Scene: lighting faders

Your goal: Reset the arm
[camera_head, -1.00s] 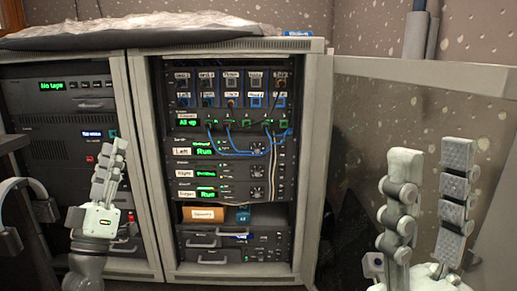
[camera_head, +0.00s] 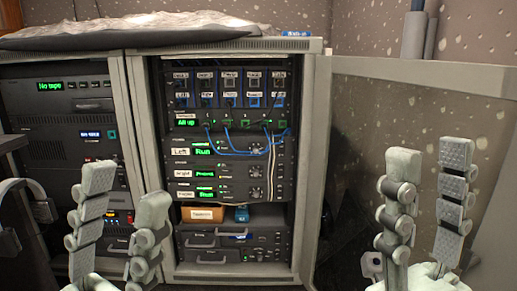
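My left gripper (camera_head: 124,182) is at the lower left, in front of the left cabinet, with its two fingers apart and nothing between them. My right gripper (camera_head: 430,156) is at the lower right, in front of the grey open door panel, with its fingers upright, apart and empty. Both grippers are clear of the rack. The middle rack holds a top panel (camera_head: 230,88) with labelled columns. Below it is a display (camera_head: 187,122) reading "All up", with blue cables (camera_head: 240,153) looping beneath.
Units with green displays reading "Run" (camera_head: 204,149) sit lower in the rack. A brown box (camera_head: 204,214) and a small blue item (camera_head: 242,214) stand on a shelf. The left cabinet display (camera_head: 50,86) reads "No tape". A plastic-covered bundle (camera_head: 140,26) lies on top.

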